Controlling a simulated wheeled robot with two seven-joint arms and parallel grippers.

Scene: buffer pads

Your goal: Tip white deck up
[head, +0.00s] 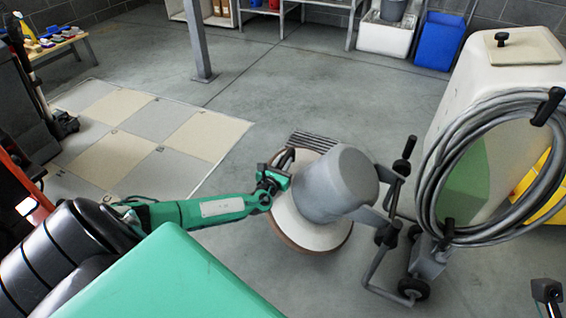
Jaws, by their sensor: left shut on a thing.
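The white deck (292,228) is a round disc with a brown lower rim, at the middle of the head view. A grey motor housing (340,182) stands on it and leans right. I cannot tell whether the rim is clear of the floor. My left gripper (281,172) is shut at the deck's upper left edge, beside a dark ribbed part; its fingertips are partly hidden. My right gripper is hard to make out; a small dark part (547,291) at the bottom right edge may belong to it.
A checkered mat (120,105) lies at left. A grey post (198,45) and a blue bin (440,40) stand behind.

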